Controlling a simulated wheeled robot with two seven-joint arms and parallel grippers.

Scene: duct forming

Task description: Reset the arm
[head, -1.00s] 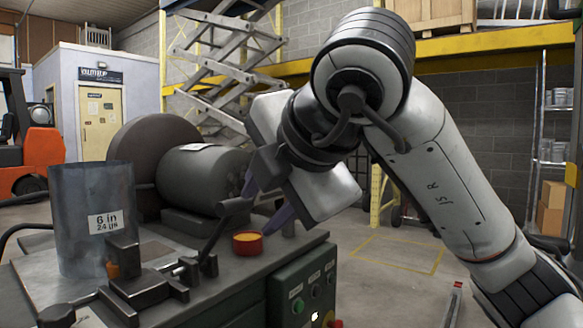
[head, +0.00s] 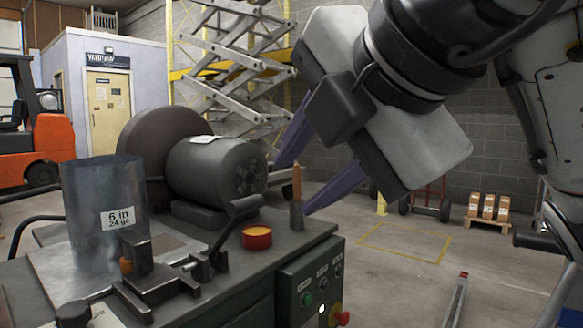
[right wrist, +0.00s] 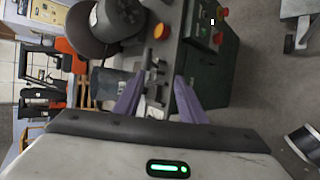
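My right gripper (head: 294,188) is raised at the right of the head view, with its two purple fingers spread apart and nothing seen between them. It points down and left toward the machine bench. In that view its tips appear close to an orange-handled tool (head: 297,182) in a small dark holder at the bench corner, but I see no contact. The right wrist view also shows the gripper (right wrist: 159,75) with its fingers apart. My left gripper is in neither view.
The bench (head: 190,300) carries a grey sheet-metal duct cylinder (head: 105,225), a motor (head: 215,170), a lever clamp (head: 160,280) and a red-yellow round tin (head: 257,237). Control buttons (head: 322,290) are on its side. Open floor with a yellow outline (head: 400,243) lies to the right.

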